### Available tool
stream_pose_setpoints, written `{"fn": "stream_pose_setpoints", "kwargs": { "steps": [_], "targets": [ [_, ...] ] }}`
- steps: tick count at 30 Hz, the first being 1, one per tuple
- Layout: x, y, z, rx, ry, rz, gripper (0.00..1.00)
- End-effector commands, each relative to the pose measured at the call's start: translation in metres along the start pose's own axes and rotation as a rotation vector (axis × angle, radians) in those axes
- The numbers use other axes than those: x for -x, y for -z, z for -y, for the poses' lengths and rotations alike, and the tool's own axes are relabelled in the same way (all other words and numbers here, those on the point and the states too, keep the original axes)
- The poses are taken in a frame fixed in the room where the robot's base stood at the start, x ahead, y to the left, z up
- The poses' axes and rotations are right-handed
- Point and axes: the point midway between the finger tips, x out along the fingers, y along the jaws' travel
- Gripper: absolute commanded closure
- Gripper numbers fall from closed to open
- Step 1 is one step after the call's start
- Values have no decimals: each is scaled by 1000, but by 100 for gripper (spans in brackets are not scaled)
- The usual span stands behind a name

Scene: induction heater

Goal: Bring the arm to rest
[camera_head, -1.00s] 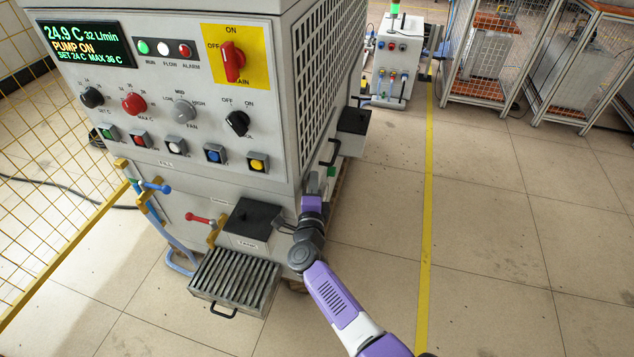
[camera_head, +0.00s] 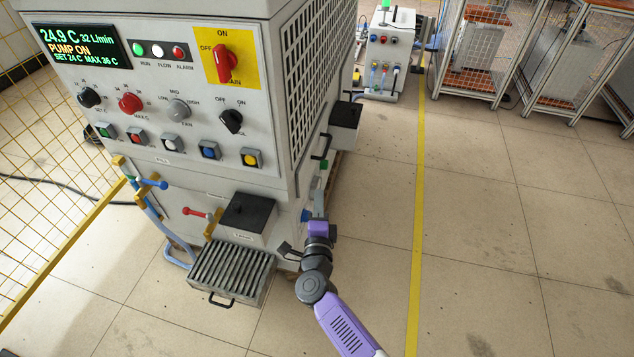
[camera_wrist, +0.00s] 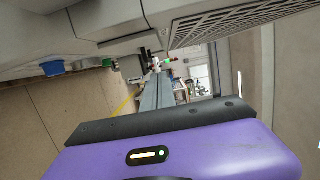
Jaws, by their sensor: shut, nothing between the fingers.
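My gripper (camera_head: 319,213) is beside the lower right corner of the grey machine cabinet (camera_head: 140,215), over the floor side. In the head view its fingers point away from me, along the machine's side, and they are small and partly hidden by my purple wrist. In the wrist view the fingers (camera_wrist: 157,93) lie together and hold nothing. The machine's grille side runs along the top of that view.
A black box (camera_head: 247,215) and a slatted tray (camera_head: 232,270) stick out at the machine's front, left of my arm. Another black-topped box (camera_head: 346,115) juts from its side. Yellow mesh fencing (camera_head: 50,220) stands left. Tiled floor (camera_head: 480,240) on the right is clear.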

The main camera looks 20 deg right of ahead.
Motion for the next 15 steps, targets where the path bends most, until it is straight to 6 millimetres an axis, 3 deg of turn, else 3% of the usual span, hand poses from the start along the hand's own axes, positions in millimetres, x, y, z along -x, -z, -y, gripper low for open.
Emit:
{"fn": "stream_pose_setpoints", "kwargs": {
  "steps": [6, 15],
  "targets": [
    [17, 0, 0, 0, -1, 0, 100],
    [18, -4, 0, 38, 0, 19, 100]
  ]
}}
